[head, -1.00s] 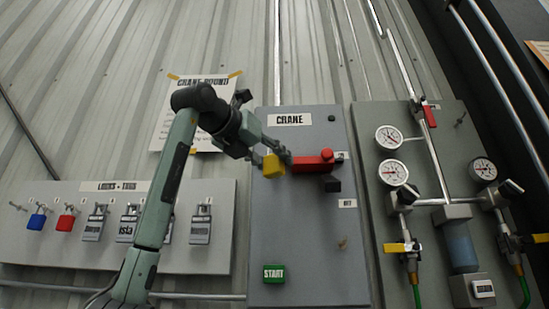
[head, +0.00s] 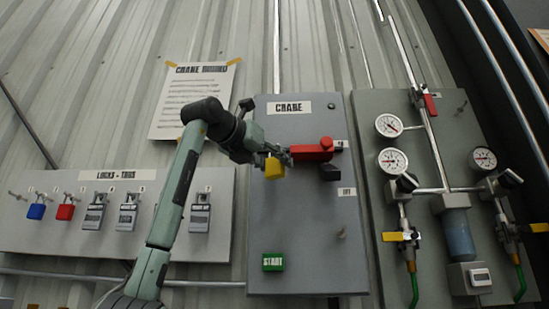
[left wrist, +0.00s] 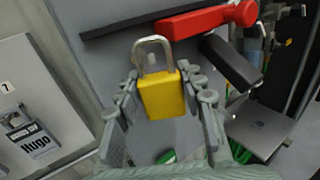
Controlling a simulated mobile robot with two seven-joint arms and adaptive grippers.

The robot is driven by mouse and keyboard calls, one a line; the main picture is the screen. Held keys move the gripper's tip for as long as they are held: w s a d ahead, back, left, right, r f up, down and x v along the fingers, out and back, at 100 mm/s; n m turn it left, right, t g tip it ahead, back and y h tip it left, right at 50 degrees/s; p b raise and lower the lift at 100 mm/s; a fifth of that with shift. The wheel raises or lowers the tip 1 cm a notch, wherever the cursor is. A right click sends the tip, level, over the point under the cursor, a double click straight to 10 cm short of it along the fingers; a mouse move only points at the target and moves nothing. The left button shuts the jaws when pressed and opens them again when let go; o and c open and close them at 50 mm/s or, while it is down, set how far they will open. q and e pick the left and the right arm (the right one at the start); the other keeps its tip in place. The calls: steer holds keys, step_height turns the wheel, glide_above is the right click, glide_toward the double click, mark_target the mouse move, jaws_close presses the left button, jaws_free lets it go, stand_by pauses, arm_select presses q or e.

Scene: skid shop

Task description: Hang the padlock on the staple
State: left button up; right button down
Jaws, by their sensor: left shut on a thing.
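The yellow padlock (head: 274,169) is held in front of the grey CRANE box, just left of the red switch handle (head: 312,152). My left gripper (head: 272,153) is shut on it. In the left wrist view the padlock (left wrist: 162,97) sits upright between the two fingers, with its silver shackle (left wrist: 152,54) pointing up and its loop near the left part of the red handle (left wrist: 205,20). I cannot tell from these frames whether the shackle touches anything. I cannot clearly make out the staple. My right gripper is not in view.
The CRANE box (head: 306,215) carries a green START button (head: 273,262) and a black part (head: 330,172) below the handle. A lock board (head: 60,241) with several hanging locks is at left. A gauge panel (head: 375,130) with pipes stands at right.

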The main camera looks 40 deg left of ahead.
arm_select(q)
steer(key=shift+w+a, duration=0.25)
steer(key=shift+w, duration=0.25)
steer(key=shift+w+a+f, duration=0.15)
steer(key=shift+w+a, duration=0.15)
steer(key=shift+w, duration=0.1)
steer(key=shift+w+a+f, duration=0.2)
steer(key=shift+w+f, duration=0.05)
steer(key=shift+f, duration=0.1)
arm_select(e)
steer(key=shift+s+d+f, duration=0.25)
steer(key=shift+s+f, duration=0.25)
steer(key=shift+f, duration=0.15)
arm_select(q)
steer(key=shift+w+f, duration=0.1)
steer(key=shift+f, duration=0.05)
steer(key=shift+f, duration=0.1)
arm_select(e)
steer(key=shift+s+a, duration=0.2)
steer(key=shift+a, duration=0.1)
